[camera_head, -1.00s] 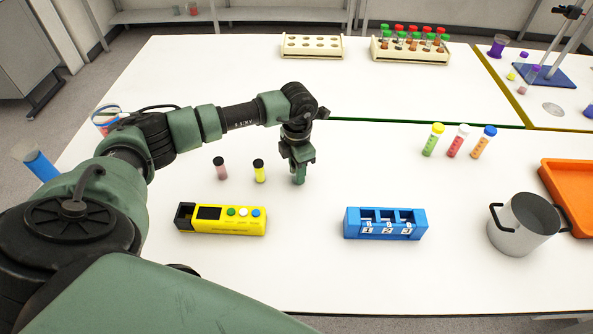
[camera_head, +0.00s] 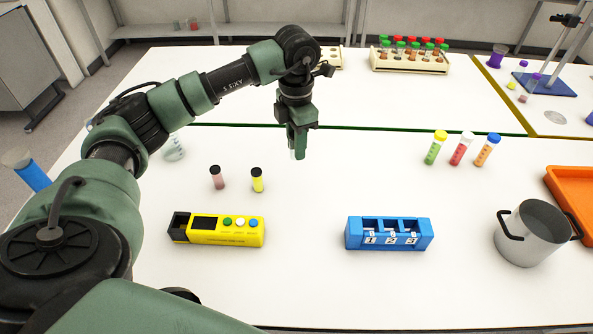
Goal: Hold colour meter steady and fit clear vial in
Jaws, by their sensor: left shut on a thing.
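The colour meter (camera_head: 240,238) is the yellow box on the near left of the white table. It has a dark screen, green, white and blue buttons, and an open black well at its left end. My left gripper (camera_head: 298,148) points down above the table, behind and to the right of the meter and apart from it. It is shut on the clear vial (camera_head: 292,154), of which only a pale sliver shows beside the fingers. The rest of the vial is hidden. My right gripper is not in view.
A pink vial (camera_head: 217,178) and a yellow vial (camera_head: 257,180), both black-capped, stand behind the meter. A blue numbered holder (camera_head: 353,236), a steel pot (camera_head: 528,240) and an orange tray (camera_head: 560,192) are to the right. The table between meter and holder is clear.

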